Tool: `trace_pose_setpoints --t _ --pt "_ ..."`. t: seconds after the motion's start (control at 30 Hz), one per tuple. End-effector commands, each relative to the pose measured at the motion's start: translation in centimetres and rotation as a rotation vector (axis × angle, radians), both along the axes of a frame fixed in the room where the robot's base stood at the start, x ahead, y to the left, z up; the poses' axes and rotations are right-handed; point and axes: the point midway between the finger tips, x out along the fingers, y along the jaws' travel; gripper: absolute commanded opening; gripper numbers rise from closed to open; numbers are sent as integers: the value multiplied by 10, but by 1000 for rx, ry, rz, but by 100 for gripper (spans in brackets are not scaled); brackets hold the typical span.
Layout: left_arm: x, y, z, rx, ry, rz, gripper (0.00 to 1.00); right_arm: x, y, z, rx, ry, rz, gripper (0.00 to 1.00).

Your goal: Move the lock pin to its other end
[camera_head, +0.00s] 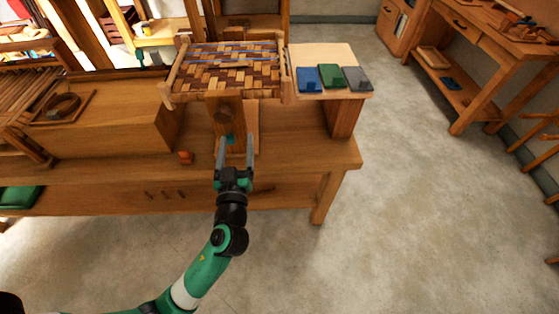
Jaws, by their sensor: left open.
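My left gripper (236,142) is open, with its two grey fingers pointing away from me at the front of the wooden upright (225,110) below the woven seat. A small teal piece (231,139) shows between the fingers, low on the upright. It may be the lock pin, but it is too small to tell. I cannot tell whether the fingers touch it. The woven bark seat (228,72), with brown, tan and blue strips, sits above in its wooden frame. My right gripper is not in view.
A wooden bench (300,160) carries the seat. A small orange knob (185,157) is left of the gripper. Blue (308,78), green (331,76) and grey (357,78) blocks lie on a pale board at right. The floor (420,210) at right is clear.

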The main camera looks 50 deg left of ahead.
Motion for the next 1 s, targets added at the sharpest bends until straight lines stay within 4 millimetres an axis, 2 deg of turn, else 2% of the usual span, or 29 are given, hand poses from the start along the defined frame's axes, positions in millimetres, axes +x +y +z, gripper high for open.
trace_pose_setpoints --t 0.03,0.1,0.2,0.47,0.8,1.0 --pt "-17 5 -42 11 85 21 72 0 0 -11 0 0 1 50" --pt "-35 8 -74 5 156 30 72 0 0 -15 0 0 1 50" --pt "-47 10 -93 -1 196 40 72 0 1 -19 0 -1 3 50" --pt "-41 19 -91 -2 194 45 72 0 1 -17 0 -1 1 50" --pt "4 76 -91 -2 191 46 72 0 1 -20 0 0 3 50" --pt "22 98 -91 -2 192 43 72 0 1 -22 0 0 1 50"
